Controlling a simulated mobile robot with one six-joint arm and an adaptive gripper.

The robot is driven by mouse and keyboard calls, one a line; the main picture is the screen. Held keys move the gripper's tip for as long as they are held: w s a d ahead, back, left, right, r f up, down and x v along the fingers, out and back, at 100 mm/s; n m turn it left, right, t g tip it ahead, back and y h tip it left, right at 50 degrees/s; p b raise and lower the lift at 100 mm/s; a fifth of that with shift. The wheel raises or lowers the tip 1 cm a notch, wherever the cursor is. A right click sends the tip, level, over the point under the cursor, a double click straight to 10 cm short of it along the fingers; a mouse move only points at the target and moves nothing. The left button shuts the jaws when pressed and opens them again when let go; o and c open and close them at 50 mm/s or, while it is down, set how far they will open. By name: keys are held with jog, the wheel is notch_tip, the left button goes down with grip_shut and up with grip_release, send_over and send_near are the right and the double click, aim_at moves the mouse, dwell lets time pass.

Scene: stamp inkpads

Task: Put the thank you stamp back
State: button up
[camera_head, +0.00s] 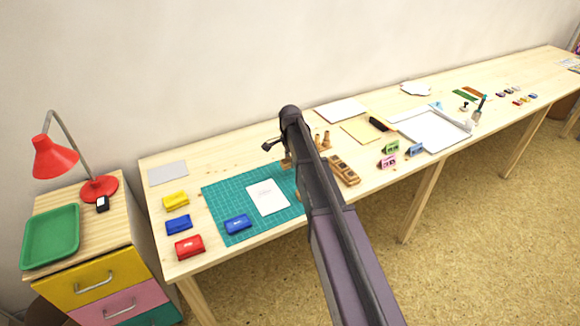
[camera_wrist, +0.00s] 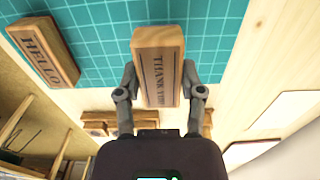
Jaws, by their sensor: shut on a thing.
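The thank you stamp (camera_wrist: 158,62) is a wooden block with THANK YOU on its face, seen in the wrist view above the teal cutting mat. My gripper (camera_wrist: 160,82) is shut on it, one finger on each side. A similar HELLO stamp (camera_wrist: 43,50) lies at the left edge of the mat in that view. A brown wooden holder with slots (camera_head: 344,171) sits right of my arm. Small upright wooden pieces (camera_head: 325,139) stand behind it.
Yellow (camera_head: 175,200), blue (camera_head: 238,224) and red (camera_head: 189,246) inkpads lie at the left. A white card (camera_head: 267,197) lies on the cutting mat (camera_head: 225,190). Small coloured boxes (camera_head: 389,147) and a clipboard (camera_head: 425,130) are farther right.

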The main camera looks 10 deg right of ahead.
aim_at(290, 172)
jog(key=shift+w, duration=0.5)
notch_tip(290, 172, down, 4)
jog(key=b, duration=0.3)
jog(key=shift+r+b, duration=0.15)
jog(key=shift+b, duration=0.15)
jog(key=o, duration=1)
jog(key=shift+r, duration=0.15)
notch_tip(290, 172, up, 12)
jog(key=p, duration=1.2)
jog(key=shift+a, duration=0.1)
